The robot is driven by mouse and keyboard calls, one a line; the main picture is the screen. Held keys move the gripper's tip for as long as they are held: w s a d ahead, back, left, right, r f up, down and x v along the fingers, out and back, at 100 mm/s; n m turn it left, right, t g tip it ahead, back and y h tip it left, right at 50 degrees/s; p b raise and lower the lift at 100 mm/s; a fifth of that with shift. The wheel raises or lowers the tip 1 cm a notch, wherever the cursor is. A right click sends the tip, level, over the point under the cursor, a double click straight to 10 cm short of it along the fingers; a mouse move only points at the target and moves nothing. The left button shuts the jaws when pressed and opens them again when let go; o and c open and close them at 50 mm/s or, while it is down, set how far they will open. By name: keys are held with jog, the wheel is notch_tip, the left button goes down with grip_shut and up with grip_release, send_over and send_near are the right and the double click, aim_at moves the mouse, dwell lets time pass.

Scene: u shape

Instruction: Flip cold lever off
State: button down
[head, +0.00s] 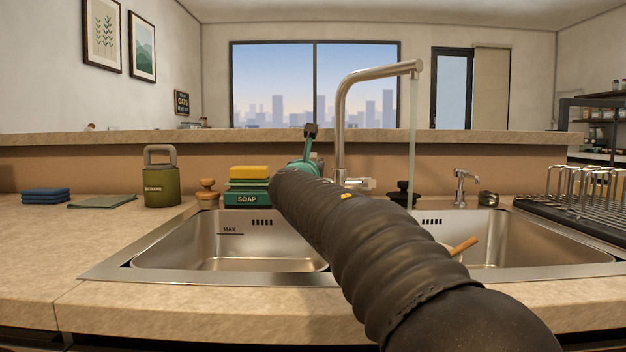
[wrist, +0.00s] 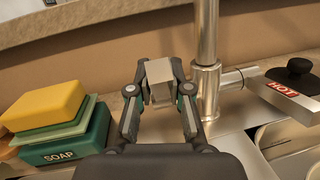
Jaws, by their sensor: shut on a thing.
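The tall steel faucet (head: 342,120) stands behind the double sink, and a stream of water (head: 413,150) falls from its spout into the right basin. My gripper (wrist: 160,84) is just left of the faucet column (wrist: 206,70) in the wrist view. Its two fingers are shut on a grey metal block, which I take for the cold lever (wrist: 159,72); no label shows on it.
A green SOAP box (wrist: 65,145) with a yellow sponge (wrist: 45,105) on top stands left of my gripper. A black knobbed stopper (head: 403,194) sits right of the faucet. A dish rack (head: 580,222) is at the far right. The left counter front (head: 60,250) is clear.

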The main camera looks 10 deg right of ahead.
jog(key=shift+s, duration=0.1)
dwell(0.3)
jog(key=c, duration=1.1)
grip_release()
jog(key=v, duration=1.2)
jog(key=shift+f, duration=0.15)
